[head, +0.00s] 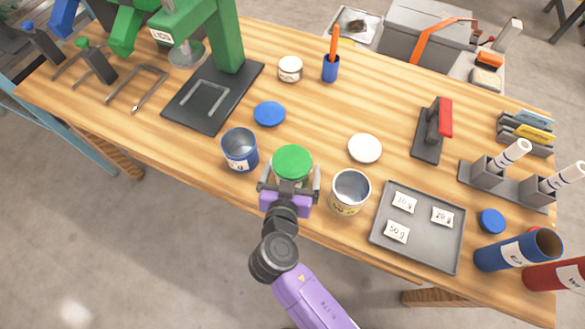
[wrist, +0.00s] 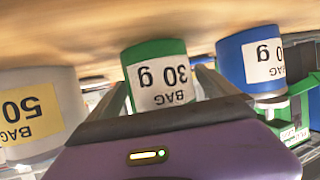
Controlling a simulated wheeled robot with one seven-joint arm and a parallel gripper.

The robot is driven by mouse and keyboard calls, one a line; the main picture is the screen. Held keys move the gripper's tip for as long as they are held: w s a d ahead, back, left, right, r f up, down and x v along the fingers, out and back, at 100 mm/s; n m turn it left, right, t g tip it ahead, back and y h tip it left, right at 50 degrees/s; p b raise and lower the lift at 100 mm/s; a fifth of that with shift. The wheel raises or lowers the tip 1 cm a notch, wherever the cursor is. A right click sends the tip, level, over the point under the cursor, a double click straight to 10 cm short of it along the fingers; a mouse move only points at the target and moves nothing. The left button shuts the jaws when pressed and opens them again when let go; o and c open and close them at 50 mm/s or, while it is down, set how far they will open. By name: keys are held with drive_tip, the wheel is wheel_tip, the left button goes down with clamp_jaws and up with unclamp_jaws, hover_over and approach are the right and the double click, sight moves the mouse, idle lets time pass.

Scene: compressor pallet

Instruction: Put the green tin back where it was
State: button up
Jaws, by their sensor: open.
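The green tin (head: 293,160) has a closed green top and stands upright on the wooden table, between the blue tin and the pale grey tin. In the wrist view the green tin (wrist: 156,65) appears upside down, with a white label reading "30 g BAG". My gripper (head: 291,183) is open, its fingers on either side of the green tin at the table's near side. In the wrist view the fingers of my gripper (wrist: 162,88) flank the tin; whether they touch it I cannot tell.
Close by stand the open blue tin (head: 240,150) on the left and the open pale grey tin (head: 349,192) on the right. A blue disc (head: 269,113) and a white disc (head: 365,148) lie behind. A grey tray (head: 418,250) with labelled cards is further right.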

drive_tip(key=shift+r, duration=0.25)
drive_tip(key=d+b+v, duration=0.1)
drive_tip(key=v, duration=1.1)
drive_tip(key=shift+a+f, duration=0.15)
drive_tip(key=shift+a, duration=0.3)
